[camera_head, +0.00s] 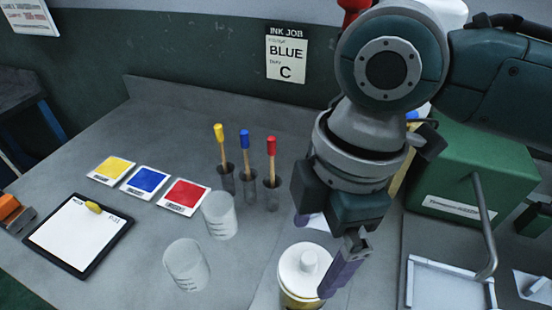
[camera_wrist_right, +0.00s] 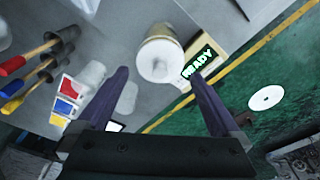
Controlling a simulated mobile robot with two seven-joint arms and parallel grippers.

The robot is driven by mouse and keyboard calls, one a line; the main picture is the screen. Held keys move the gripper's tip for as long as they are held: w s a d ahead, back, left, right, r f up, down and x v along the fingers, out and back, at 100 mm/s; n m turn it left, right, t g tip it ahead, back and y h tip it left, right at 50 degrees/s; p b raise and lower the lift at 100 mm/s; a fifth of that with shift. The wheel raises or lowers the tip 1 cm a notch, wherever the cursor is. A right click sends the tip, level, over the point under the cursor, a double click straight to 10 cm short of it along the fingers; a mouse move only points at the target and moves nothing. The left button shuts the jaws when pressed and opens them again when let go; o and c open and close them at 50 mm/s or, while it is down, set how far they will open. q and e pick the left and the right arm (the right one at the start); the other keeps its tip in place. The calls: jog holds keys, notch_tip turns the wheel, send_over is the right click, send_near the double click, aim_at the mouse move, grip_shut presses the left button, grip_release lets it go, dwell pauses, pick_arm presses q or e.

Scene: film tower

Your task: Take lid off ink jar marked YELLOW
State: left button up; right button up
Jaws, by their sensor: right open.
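A jar (camera_head: 302,298) with a white, knobbed lid (camera_head: 308,268) stands near the bench's front edge in the head view. A yellowish band shows below the lid, but I cannot read any marking. The lid is on the jar and also shows in the right wrist view (camera_wrist_right: 159,62), between and beyond my finger tips. My right gripper (camera_head: 328,248) is open and empty, with purple fingers pointing down, above and close to the jar. I cannot tell whether a finger touches the lid. My left gripper is not in view.
Two clear beakers (camera_head: 219,216) stand left of the jar. Yellow, blue and red handled tools (camera_head: 246,160) stand in holders behind them. Colour cards (camera_head: 150,181) and a clipboard (camera_head: 78,236) lie at left. A green machine (camera_head: 455,165) stands at right. A READY display (camera_wrist_right: 198,63) is beside the jar.

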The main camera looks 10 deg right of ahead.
aim_at(309, 257)
jog(key=f, duration=0.3)
jog(key=shift+a+f, duration=0.15)
jog(key=shift+a, duration=0.1)
jog(key=shift+c, duration=0.4)
jog(key=c, duration=1)
